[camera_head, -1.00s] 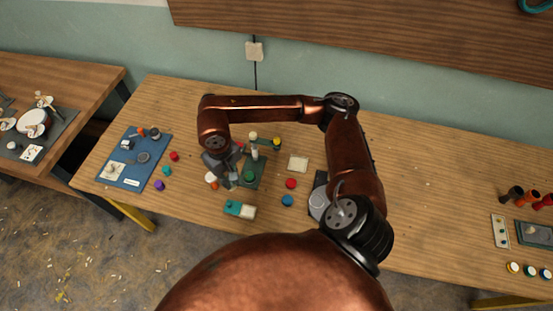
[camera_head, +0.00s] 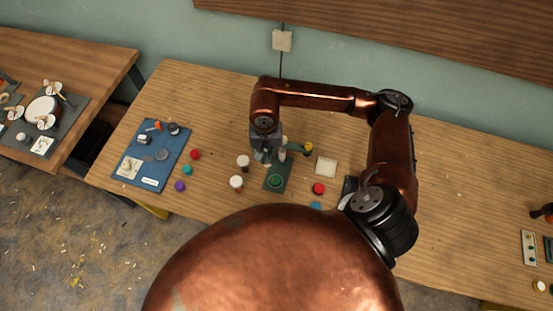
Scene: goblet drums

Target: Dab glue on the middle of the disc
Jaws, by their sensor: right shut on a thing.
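My right gripper (camera_head: 267,158) is at the back left edge of the green mat (camera_head: 280,186), near the upright pieces there. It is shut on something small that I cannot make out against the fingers. A round green piece (camera_head: 275,181) lies on the front part of that mat. A grey disc (camera_head: 161,154) lies on the blue mat (camera_head: 150,184) at the left. I cannot tell which round piece is the task's disc, and I cannot pick out the glue. My left gripper is not in view.
Two white-topped cups (camera_head: 236,183) stand left of the green mat. A pale square pad (camera_head: 326,166) and a red round piece (camera_head: 319,188) lie to its right. Red, teal and purple pieces lie beside the blue mat.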

